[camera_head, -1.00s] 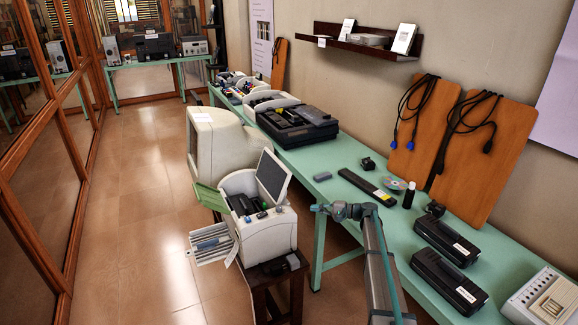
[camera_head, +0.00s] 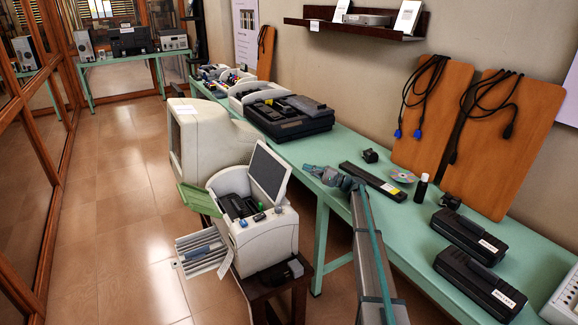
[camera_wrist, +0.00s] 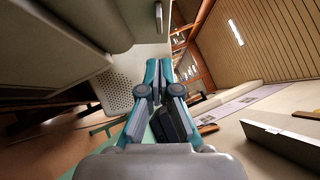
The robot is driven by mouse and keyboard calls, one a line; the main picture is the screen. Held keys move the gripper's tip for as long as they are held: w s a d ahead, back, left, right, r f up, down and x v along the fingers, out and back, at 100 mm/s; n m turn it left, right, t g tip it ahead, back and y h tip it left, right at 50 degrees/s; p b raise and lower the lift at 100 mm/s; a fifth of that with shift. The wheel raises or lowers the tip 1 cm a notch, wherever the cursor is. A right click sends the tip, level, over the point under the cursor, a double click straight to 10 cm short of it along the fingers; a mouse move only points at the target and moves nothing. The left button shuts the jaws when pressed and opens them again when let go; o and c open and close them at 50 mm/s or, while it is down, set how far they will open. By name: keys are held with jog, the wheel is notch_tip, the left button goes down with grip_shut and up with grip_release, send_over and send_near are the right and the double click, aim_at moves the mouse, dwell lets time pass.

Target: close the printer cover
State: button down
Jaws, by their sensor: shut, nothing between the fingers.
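The printer (camera_head: 265,238) is a white box on a dark stool, with its front tray folded out to the left. Its cover (camera_head: 269,172), a grey panel with a pale frame, stands raised and open at the back, tilted slightly. Dark parts and a green knob show inside. My gripper (camera_head: 310,171) is just right of the cover in the head view; I see no clear contact. In the wrist view my gripper (camera_wrist: 160,66) has its fingers together and empty. Pale surfaces fill that view's upper left; I cannot tell which part they are.
An old monitor (camera_head: 200,140) stands behind the printer. The long green table (camera_head: 345,146) runs along the right, holding a black device (camera_head: 288,122), a flat black bar (camera_head: 373,181) and black boxes (camera_head: 470,236). The floor (camera_head: 110,225) at left is clear.

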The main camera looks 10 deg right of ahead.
jog(key=p+x, duration=0.3)
jog(key=x, duration=0.6)
jog(key=shift+a+r, duration=0.3)
jog(key=shift+a, duration=0.05)
jog(key=shift+a, duration=0.1)
